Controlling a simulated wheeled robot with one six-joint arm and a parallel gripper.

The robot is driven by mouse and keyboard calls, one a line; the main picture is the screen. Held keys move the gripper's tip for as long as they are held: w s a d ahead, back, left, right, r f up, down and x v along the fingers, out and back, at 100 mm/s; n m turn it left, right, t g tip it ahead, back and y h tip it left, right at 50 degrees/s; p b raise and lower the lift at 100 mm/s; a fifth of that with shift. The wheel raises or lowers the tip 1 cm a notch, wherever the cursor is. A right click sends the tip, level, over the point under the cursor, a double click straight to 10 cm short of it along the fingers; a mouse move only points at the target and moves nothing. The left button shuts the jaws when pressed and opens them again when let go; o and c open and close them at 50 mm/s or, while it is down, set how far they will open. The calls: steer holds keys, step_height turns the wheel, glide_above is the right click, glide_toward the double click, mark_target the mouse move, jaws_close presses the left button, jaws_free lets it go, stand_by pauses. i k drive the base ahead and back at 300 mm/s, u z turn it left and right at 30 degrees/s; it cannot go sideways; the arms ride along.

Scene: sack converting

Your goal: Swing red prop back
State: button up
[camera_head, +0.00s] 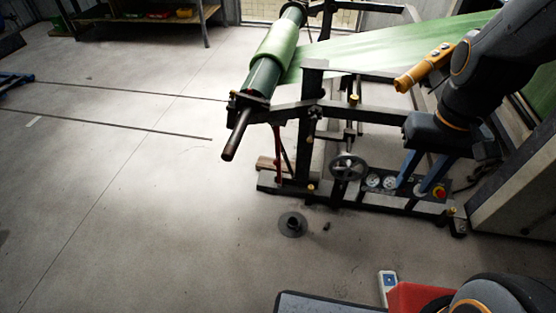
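The red prop (278,152) is a thin, near-upright bar under the roller end of the black frame, left of the handwheel. Its lower end is near the frame's base, beside a wooden block. A dark bar partly crowds it, so I cannot tell exactly what its top touches. My gripper (413,188) points down at the right, in front of the frame, well to the right of the prop. Its two blue fingers are apart, with nothing seen held between them.
The black frame (385,113) carries a green roll (280,42) and green web; its shaft (236,135) juts forward left. A handwheel (347,166) and gauges (380,182) sit low. A round-based object (292,224) stands on the floor. Left floor is mostly clear.

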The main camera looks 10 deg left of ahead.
mark_target(277, 162)
steer(key=z, duration=2.25)
steer(key=k, duration=1.4)
steer(key=u, duration=2.25)
steer(key=i, duration=0.5)
